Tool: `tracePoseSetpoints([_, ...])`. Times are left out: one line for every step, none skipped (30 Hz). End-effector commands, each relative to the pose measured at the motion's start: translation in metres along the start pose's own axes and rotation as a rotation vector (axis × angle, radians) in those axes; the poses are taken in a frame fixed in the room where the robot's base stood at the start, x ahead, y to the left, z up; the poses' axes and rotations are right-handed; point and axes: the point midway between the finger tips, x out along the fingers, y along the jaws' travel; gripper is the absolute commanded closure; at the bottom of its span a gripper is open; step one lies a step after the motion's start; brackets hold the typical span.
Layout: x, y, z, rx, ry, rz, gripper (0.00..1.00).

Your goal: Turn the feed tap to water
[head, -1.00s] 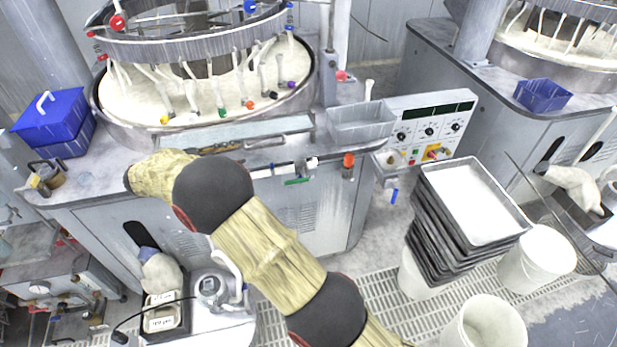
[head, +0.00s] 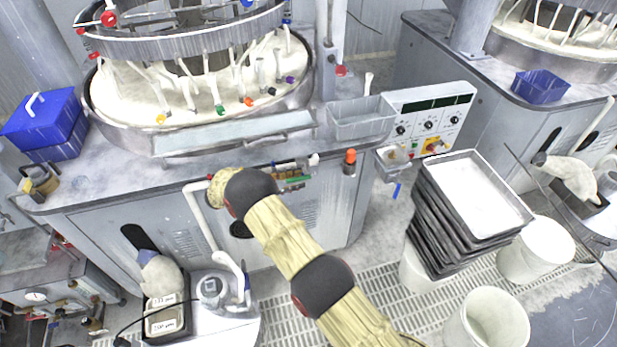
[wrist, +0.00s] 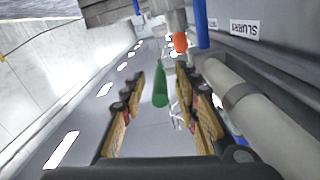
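A green lever handle (wrist: 160,90) points toward me in the middle of the wrist view, between the two fingers. My gripper (wrist: 160,82) is open, with a padded finger on either side of the handle; whether either touches it I cannot tell. In the head view the green handle (head: 293,185) shows under the front edge of the machine top, among small pipe fittings just right of my arm's end. My gripper is hidden there behind my own arm.
An orange-red cap (wrist: 180,42) on a metal cylinder and a blue tube (wrist: 201,28) stand close beyond the fingers. A thick pale pipe (wrist: 245,105) runs along the right. In the head view, stacked trays (head: 470,195) and white buckets (head: 487,318) stand at right.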

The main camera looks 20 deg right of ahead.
Motion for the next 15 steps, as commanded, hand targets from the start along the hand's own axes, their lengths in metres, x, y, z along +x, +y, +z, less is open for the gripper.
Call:
tracePoseSetpoints([0.010,0.000,0.000,0.000,0.001,0.002,0.69])
tracePoseSetpoints([0.015,0.000,0.000,0.000,0.000,0.001,0.69])
tracePoseSetpoints([0.020,0.000,0.000,0.000,0.000,0.001,0.69])
tracePoseSetpoints([0.025,0.000,0.000,0.001,0.000,0.001,0.69])
tracePoseSetpoints([0.029,0.000,0.000,0.000,0.000,0.002,0.69])
tracePoseSetpoints([0.034,0.000,0.000,0.000,0.000,0.002,0.69])
tracePoseSetpoints([0.037,0.000,0.000,0.000,0.000,0.001,0.69])
tracePoseSetpoints([0.040,0.000,0.001,0.000,0.000,0.000,0.69])
tracePoseSetpoints([0.043,0.000,0.001,0.000,-0.001,-0.001,0.69])
tracePoseSetpoints([0.045,0.000,0.001,0.000,-0.001,-0.001,0.69])
tracePoseSetpoints([0.047,0.000,0.000,0.001,-0.001,-0.001,0.69])
tracePoseSetpoints([0.049,0.000,0.000,0.002,-0.001,-0.001,0.69])
tracePoseSetpoints([0.050,0.000,0.000,0.002,-0.001,-0.001,0.69])
tracePoseSetpoints([0.050,0.000,0.000,0.002,-0.001,-0.001,0.69])
tracePoseSetpoints([0.051,0.000,0.000,0.002,-0.001,-0.001,0.69])
